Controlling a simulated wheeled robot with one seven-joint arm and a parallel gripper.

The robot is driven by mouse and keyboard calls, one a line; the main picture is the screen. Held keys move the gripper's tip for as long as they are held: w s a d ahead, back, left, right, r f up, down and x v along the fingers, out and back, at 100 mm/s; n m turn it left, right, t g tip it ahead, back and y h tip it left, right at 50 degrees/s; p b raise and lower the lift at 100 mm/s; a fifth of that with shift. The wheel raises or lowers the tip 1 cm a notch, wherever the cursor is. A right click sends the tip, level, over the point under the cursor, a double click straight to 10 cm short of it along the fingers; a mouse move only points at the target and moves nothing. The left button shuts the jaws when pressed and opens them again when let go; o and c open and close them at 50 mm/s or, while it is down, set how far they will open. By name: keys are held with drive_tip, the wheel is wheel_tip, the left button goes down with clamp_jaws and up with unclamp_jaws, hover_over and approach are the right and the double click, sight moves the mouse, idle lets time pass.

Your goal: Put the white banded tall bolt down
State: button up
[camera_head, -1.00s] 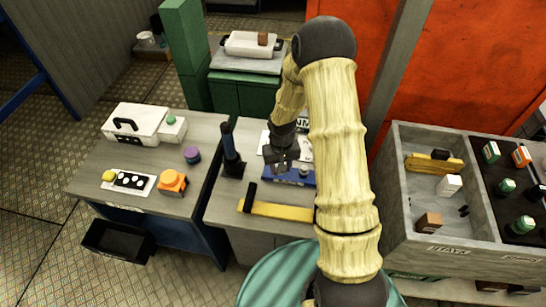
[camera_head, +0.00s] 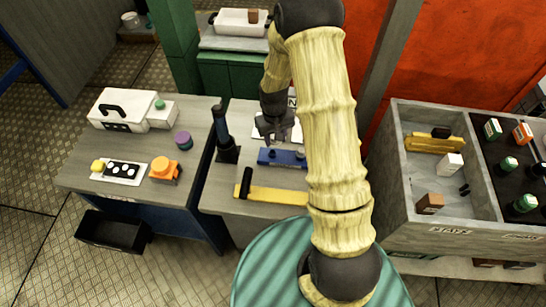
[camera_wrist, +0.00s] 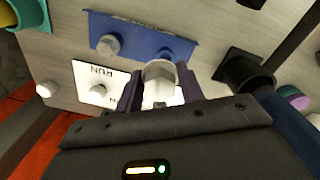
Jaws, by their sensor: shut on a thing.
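My gripper (camera_head: 277,132) hangs over the middle table, just behind the blue plate. In the wrist view, my gripper (camera_wrist: 160,92) is shut on a tall bolt (camera_wrist: 160,73) with a grey hexagonal head between the two dark fingers. Its lower part is mostly hidden, so its band cannot be made out clearly. The blue plate (camera_head: 268,157) lies on the table and has bolt heads standing in it. A white card marked RUN (camera_wrist: 84,77) lies beside the blue plate (camera_wrist: 137,32), with bolts on or near it. I cannot tell whether the held bolt touches anything.
A dark upright holder (camera_head: 228,152) with a blue handle stands left of the plate. A yellow bar (camera_head: 275,195) lies at the table's front. The left table (camera_head: 140,190) carries a white case and small parts. A grey divided crate (camera_head: 400,190) stands at right.

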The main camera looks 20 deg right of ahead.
sight(272, 141)
drive_tip(key=shift+w+r+n+b, duration=0.15)
drive_tip(key=shift+w+n+b, duration=0.4)
drive_tip(key=shift+n+b, duration=0.45)
drive_tip(key=shift+w+a+r+n+b, duration=0.15)
drive_tip(key=shift+w+r+n+b, duration=0.1)
drive_tip(key=shift+r+b, duration=0.15)
drive_tip(key=shift+w+a+r+n+b, duration=0.1)
drive_tip(key=shift+r+n+b, duration=0.15)
drive_tip(key=shift+r+b, duration=0.15)
drive_tip(key=shift+f+p, duration=0.7)
drive_tip(key=shift+f, duration=2.25)
drive_tip(key=shift+f+p, duration=0.5)
drive_tip(key=shift+f, duration=1.55)
